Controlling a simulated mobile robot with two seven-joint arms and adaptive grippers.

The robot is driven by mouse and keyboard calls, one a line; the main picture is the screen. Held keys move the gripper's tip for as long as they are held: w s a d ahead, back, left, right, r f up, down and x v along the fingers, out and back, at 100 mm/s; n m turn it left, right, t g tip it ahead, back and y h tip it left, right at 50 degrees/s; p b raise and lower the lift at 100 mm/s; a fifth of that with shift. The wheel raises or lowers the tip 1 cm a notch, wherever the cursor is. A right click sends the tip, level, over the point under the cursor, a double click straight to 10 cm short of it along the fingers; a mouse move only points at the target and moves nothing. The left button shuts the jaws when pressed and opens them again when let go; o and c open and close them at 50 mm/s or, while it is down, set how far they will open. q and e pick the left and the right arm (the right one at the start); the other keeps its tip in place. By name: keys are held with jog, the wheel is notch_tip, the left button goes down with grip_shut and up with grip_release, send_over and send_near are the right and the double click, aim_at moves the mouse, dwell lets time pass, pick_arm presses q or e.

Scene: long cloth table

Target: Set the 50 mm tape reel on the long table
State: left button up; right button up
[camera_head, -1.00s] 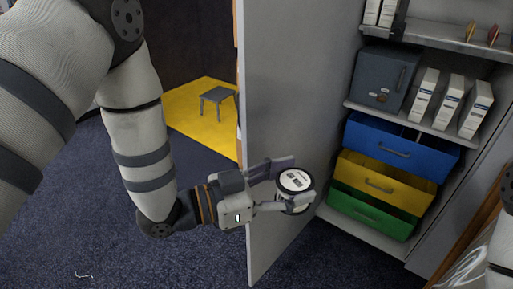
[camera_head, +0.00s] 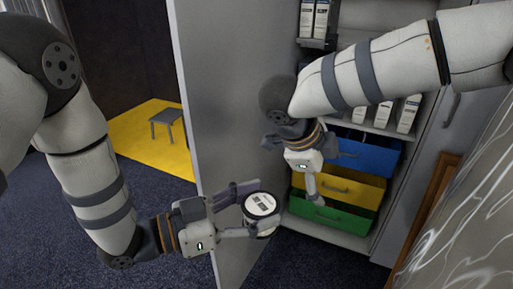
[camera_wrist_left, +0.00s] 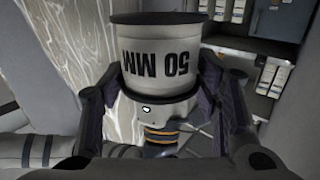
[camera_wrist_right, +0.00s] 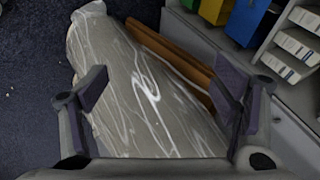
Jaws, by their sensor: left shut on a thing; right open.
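The tape reel (camera_head: 262,204), white with a dark rim and a printed round top, is held between the fingers of my left gripper (camera_head: 259,211). In the left wrist view the reel (camera_wrist_left: 155,65) shows "50 MM" upside down. It is in the air in front of the grey cabinet door. My right gripper (camera_head: 314,187) is to its right, before the drawers, and is empty; the right wrist view shows its fingers wide apart. The long table (camera_head: 468,205), with a grey, white-streaked cover, is at the right edge; it also fills the middle of the right wrist view (camera_wrist_right: 150,85).
The open cabinet door (camera_head: 215,100) stands close behind the reel. Blue (camera_head: 368,153), yellow (camera_head: 338,188) and green (camera_head: 330,217) drawers stick out of the cabinet. A brown wooden frame (camera_head: 425,215) is beside the table. A small stool (camera_head: 167,122) stands on a yellow floor patch.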

aim_at(256, 202)
jog(key=s+a+r+m+g+y, duration=0.45)
jog(key=s+a+r, duration=0.35)
jog(key=a+r, duration=0.4)
jog(key=shift+t+y, duration=0.35)
jog(key=f, duration=0.8)
jog(key=a+f, duration=0.1)
jog(key=f, duration=0.3)
jog(key=shift+w+f, duration=0.2)
jog(key=shift+f, duration=0.45)
jog(key=c, duration=1.2)
pick_arm(q)
jog(key=o, duration=1.3)
pick_arm(e)
jog(key=shift+c, duration=0.7)
pick_arm(q)
jog(key=shift+o, duration=0.2)
